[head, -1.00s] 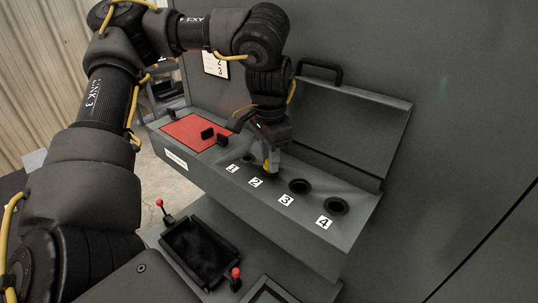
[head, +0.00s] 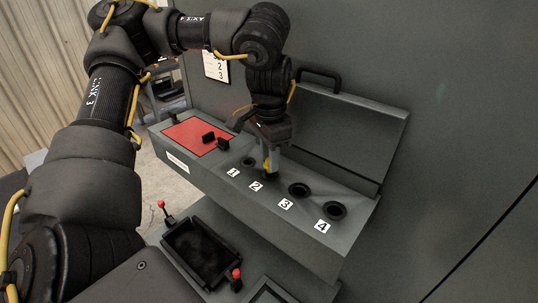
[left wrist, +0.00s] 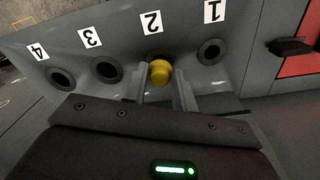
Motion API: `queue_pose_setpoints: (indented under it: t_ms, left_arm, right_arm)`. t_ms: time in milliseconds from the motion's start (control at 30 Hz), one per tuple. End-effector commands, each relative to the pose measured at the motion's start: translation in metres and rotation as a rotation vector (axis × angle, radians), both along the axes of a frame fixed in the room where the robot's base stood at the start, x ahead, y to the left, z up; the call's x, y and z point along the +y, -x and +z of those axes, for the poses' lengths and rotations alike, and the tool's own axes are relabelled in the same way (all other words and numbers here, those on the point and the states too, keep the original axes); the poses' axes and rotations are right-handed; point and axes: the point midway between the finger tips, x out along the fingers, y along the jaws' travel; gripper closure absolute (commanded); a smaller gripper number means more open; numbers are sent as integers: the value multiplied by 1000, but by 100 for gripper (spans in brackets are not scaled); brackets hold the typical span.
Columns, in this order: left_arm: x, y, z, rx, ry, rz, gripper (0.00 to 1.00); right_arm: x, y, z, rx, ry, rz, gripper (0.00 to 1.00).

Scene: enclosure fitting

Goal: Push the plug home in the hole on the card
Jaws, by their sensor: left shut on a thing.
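My left gripper (head: 272,160) is shut on a yellow plug (head: 266,165) and holds it at the hole labelled 2 on the sloped grey panel (head: 318,192). In the left wrist view the yellow plug (left wrist: 159,74) sits between the fingers, in front of hole 2 (left wrist: 154,57), and covers part of it. I cannot tell whether its tip is inside. Holes 1 (head: 249,162), 3 (head: 299,188) and 4 (head: 335,210) look empty. The white card (head: 215,66) on the back wall shows the figures 2 and 3; its top line is unclear. My right gripper is not in view.
A red panel (head: 190,136) with black handles lies left of the holes. A raised lid (head: 345,125) stands behind them. Below is a black tray (head: 172,262) with red-knobbed levers (head: 236,275). The space in front of holes 3 and 4 is clear.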

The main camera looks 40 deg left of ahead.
Motion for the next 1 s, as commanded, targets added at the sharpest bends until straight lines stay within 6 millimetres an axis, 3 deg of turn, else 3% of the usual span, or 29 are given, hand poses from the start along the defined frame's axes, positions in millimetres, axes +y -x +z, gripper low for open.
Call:
queue_pose_setpoints:
  t_ms: [1000]
  left_arm:
    - [0, 0, 1, 0, 0, 0, 95]
  right_arm:
    - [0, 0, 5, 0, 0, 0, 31]
